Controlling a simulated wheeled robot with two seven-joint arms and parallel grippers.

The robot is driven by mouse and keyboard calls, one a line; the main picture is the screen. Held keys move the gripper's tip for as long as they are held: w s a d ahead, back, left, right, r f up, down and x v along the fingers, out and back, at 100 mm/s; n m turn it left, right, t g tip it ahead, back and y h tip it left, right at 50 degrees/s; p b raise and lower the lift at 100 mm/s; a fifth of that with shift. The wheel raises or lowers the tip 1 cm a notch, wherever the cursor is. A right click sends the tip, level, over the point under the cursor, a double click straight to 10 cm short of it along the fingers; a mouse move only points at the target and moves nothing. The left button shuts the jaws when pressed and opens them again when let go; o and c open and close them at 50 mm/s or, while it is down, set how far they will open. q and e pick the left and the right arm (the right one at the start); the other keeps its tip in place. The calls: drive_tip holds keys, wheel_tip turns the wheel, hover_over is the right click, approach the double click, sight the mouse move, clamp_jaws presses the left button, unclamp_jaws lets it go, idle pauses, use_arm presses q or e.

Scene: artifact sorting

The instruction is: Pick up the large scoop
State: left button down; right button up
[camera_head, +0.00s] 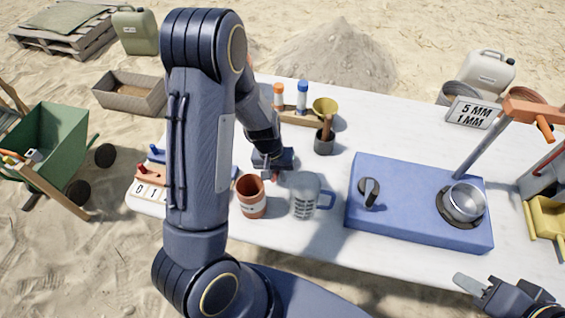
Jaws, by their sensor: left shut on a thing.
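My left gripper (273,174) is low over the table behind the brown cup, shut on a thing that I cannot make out. My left arm blocks much of the view around it. I cannot identify the large scoop with certainty. A small dark implement (369,192) lies on the left part of the blue platform (410,222). A clear measuring jug (306,198) with its handle to the right stands right of my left gripper. My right gripper (503,287) is at the lower right, its fingers apart and apparently empty.
A brown cup (251,198) stands in front of my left gripper. A dark pot (324,144) with wooden handles and a rack (296,118) with bottles stand behind. A metal bowl (467,202) sits on the platform's right.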

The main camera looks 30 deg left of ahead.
use_arm(q)
wheel_tip(320, 180, up, 10)
drive_tip(key=shift+p, duration=0.5)
idle(0.4)
